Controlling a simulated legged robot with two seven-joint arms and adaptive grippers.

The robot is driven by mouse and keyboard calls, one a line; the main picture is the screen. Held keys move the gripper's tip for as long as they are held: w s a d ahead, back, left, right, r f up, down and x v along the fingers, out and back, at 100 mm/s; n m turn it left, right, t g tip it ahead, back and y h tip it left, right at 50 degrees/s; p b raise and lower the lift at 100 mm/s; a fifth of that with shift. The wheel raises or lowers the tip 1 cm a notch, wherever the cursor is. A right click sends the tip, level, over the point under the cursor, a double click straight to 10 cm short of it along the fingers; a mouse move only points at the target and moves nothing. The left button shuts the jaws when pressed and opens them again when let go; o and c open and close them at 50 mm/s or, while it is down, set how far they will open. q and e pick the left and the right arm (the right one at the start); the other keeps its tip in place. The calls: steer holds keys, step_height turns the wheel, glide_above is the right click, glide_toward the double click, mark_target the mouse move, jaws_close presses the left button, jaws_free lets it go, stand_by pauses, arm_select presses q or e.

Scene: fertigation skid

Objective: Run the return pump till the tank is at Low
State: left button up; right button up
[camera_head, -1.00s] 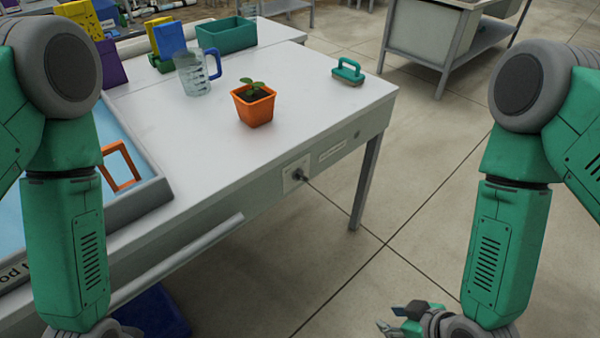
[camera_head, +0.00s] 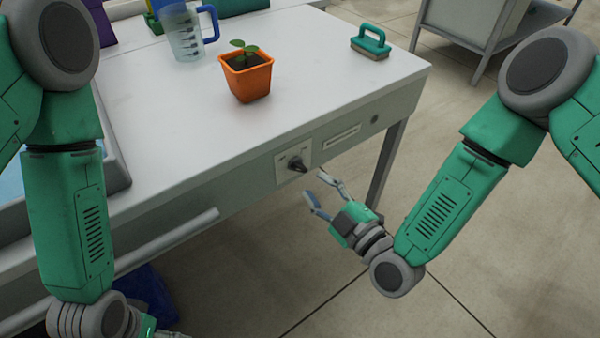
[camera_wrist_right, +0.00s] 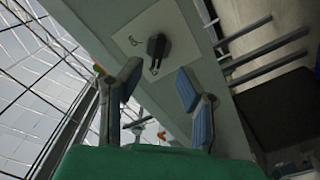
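A black rotary switch knob (camera_head: 297,164) sits on a light square plate (camera_head: 284,163) on the bench's front panel. The knob also shows in the right wrist view (camera_wrist_right: 157,46), beyond the fingertips. My right gripper (camera_head: 322,194) is open and empty, just right of and below the knob, apart from it. Its two fingers spread on either side in the right wrist view (camera_wrist_right: 160,86). No tank level mark is readable.
On the white bench (camera_head: 160,130) stand an orange potted plant (camera_head: 247,78), a clear jug (camera_head: 183,35) and a green-handled brush (camera_head: 370,43). A grey-rimmed blue basin (camera_head: 118,170) is at left. A rail (camera_head: 180,238) runs below the bench front.

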mark_target(303, 170)
steer(key=w, duration=0.2)
steer(key=shift+w+a+b, duration=0.3)
steer(key=w+a, duration=0.1)
steer(key=a, duration=0.1)
steer(key=shift+w+a, duration=0.3)
steer(key=shift+w, duration=0.05)
steer(key=shift+a, duration=0.4)
steer(key=shift+w+d, duration=0.1)
steer(key=shift+d, duration=0.5)
jaws_close()
